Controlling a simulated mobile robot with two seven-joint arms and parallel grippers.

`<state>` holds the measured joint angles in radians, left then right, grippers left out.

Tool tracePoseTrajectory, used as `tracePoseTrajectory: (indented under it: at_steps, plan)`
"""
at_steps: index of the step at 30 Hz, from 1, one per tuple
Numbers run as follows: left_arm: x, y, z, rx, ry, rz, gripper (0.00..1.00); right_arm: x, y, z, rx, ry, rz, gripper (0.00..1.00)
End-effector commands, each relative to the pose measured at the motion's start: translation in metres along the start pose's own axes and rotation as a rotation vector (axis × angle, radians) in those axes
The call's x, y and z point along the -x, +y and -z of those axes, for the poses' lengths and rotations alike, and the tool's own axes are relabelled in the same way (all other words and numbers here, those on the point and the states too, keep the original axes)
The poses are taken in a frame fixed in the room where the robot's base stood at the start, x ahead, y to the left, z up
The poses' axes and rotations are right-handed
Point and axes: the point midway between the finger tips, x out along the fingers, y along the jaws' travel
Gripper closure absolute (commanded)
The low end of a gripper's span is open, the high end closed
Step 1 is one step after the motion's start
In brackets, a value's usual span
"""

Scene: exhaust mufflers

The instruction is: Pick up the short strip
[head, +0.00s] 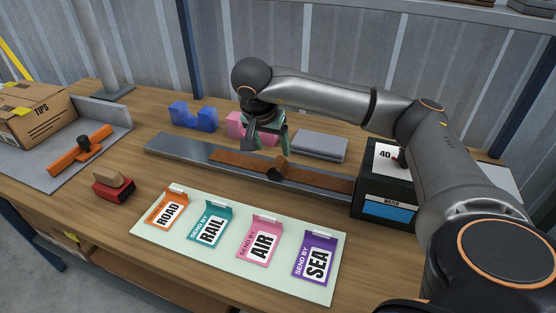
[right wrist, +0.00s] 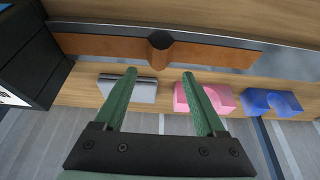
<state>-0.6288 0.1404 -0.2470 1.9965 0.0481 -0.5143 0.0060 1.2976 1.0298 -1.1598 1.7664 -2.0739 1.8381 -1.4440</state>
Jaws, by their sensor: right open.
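A brown strip (head: 234,160) with a dark knob (head: 277,172) at its middle lies along a longer grey metal bar (head: 175,150). In the right wrist view the brown strip (right wrist: 215,50) crosses the top, with the knob (right wrist: 160,45) just beyond my fingertips. My right gripper (head: 266,143) hangs near the knob, at the far side of the bar. Its green fingers (right wrist: 160,76) are apart with nothing between them. A shorter orange strip (head: 75,152) with a dark knob lies on a grey plate at the left. My left gripper is not in view.
Behind the bar are a blue block (head: 193,117), a pink block (head: 236,124) and grey slabs (head: 320,146). A black box (head: 385,190) stands at the bar's right end. A pale board (head: 180,236) with shipping tags lies in front. A red stamp (head: 112,190) stands left.

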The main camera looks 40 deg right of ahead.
Motion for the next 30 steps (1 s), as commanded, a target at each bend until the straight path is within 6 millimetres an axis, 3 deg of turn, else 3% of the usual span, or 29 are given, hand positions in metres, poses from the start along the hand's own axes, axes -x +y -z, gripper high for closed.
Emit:
tracePoseTrajectory:
  at_steps: [3, 10, 18, 27, 30]
  plan:
    - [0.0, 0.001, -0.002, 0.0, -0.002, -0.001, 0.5, -0.019, 0.001, 0.0, 0.0, -0.002, -0.003, 0.28]
    - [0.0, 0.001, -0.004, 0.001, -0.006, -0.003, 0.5, -0.036, 0.001, 0.002, -0.001, -0.001, -0.002, 0.28]
    - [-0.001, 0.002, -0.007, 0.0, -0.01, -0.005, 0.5, -0.074, 0.002, 0.007, 0.0, -0.001, -0.002, 0.28]
    - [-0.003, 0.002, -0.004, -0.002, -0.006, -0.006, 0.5, -0.08, 0.001, 0.007, 0.001, -0.001, 0.001, 0.28]
    - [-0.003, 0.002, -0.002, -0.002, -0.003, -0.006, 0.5, -0.08, 0.001, 0.007, 0.001, -0.001, 0.001, 0.36]
